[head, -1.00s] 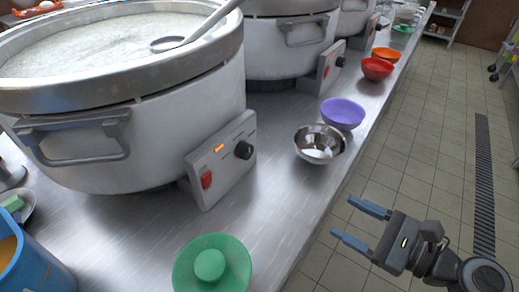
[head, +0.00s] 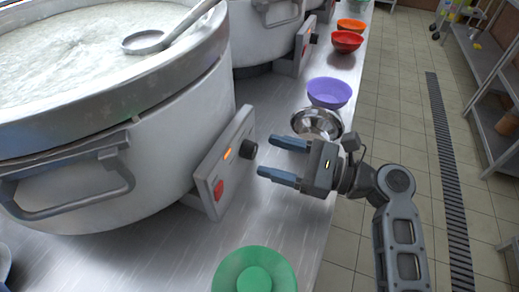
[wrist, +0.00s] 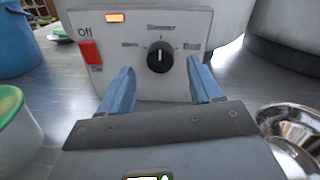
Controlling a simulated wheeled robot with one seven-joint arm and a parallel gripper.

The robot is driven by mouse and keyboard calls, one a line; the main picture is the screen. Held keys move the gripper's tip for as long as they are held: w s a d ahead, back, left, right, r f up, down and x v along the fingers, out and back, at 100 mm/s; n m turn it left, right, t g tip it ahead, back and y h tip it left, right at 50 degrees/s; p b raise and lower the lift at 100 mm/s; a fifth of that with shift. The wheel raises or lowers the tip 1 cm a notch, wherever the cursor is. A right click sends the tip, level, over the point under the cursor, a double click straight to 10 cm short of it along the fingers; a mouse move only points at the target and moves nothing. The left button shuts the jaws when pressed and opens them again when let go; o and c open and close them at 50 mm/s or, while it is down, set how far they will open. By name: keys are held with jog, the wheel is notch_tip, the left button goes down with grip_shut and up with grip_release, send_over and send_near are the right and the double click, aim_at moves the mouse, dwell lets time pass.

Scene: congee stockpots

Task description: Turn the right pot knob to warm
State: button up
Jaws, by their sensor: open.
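The nearest pot (head: 130,165) is a large steel stockpot of white congee. Its control box (head: 225,165) carries a black knob (head: 248,148), also in the wrist view (wrist: 160,57). The knob's white mark points up, at the label that reads Simmer; Boil is on the right, and a blurred label is on the left. A red switch (wrist: 90,52) and a lit orange lamp (wrist: 116,18) sit left of the knob. My gripper (head: 267,157) is open and empty, its blue fingers pointing at the box, one either side of the knob in the wrist view and short of it.
A steel bowl (head: 317,124) stands close behind my gripper, with a purple bowl (head: 329,92) beyond. A green lidded container (head: 254,278) is in front. Another pot (head: 265,30) stands farther along the metal counter (head: 190,250). A ladle (head: 150,42) rests on the congee.

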aim_at(255, 152)
jog(key=shift+x, duration=1.65)
jog(key=shift+d, duration=0.1)
jog(key=c, duration=1)
